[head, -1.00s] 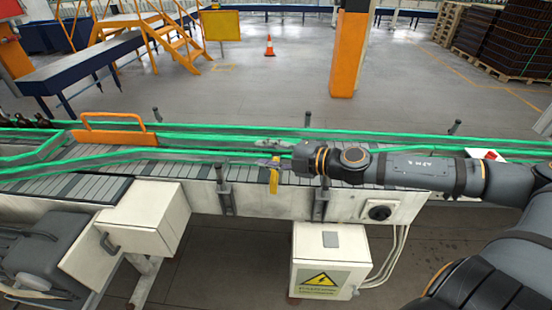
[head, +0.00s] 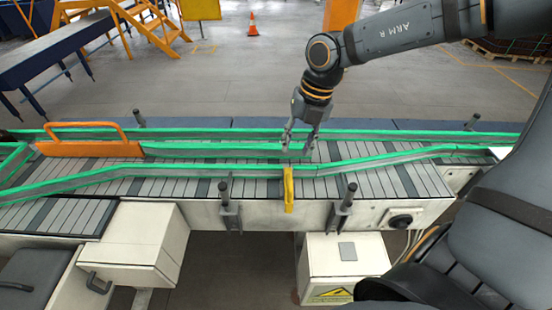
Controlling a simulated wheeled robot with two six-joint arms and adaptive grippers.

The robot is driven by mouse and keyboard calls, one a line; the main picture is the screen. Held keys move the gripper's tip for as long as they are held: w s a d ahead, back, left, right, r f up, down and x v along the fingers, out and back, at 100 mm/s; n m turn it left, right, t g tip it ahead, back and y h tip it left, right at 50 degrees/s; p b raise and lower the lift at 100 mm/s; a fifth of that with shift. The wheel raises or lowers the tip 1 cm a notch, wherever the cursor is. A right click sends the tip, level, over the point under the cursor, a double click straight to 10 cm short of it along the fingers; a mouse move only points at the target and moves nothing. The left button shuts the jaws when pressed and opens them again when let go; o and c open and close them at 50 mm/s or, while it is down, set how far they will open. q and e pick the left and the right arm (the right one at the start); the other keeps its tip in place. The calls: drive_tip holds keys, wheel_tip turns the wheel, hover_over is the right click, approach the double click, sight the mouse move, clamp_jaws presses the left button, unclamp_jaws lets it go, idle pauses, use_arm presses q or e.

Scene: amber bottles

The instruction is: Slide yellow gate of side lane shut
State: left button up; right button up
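The yellow gate (head: 288,188) is a small narrow upright plate at the near rail of the conveyor, between two dark rail brackets. My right gripper (head: 298,147) points down over the conveyor, behind the gate in the picture. Its two fingers are spread, with nothing visible between them. The fingertips are close to the end of a green inner rail (head: 220,148); I cannot tell whether they touch it. The gripper appears apart from the yellow gate. My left gripper is not in view.
Green guide rails run along the slatted belt (head: 200,187). The belt right of the yellow gate is clear of bottles.

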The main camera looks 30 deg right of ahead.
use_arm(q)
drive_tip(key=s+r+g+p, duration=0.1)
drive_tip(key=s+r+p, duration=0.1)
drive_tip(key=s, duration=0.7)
use_arm(e)
hover_over(291, 180)
wheel_tip(291, 180, down, 6)
wheel_tip(291, 180, down, 3)
drive_tip(key=shift+w+d+f+p, duration=0.15)
drive_tip(key=shift+p, duration=0.55)
drive_tip(key=shift+s, duration=0.35)
drive_tip(key=shift+c, duration=1.5)
clamp_jaws()
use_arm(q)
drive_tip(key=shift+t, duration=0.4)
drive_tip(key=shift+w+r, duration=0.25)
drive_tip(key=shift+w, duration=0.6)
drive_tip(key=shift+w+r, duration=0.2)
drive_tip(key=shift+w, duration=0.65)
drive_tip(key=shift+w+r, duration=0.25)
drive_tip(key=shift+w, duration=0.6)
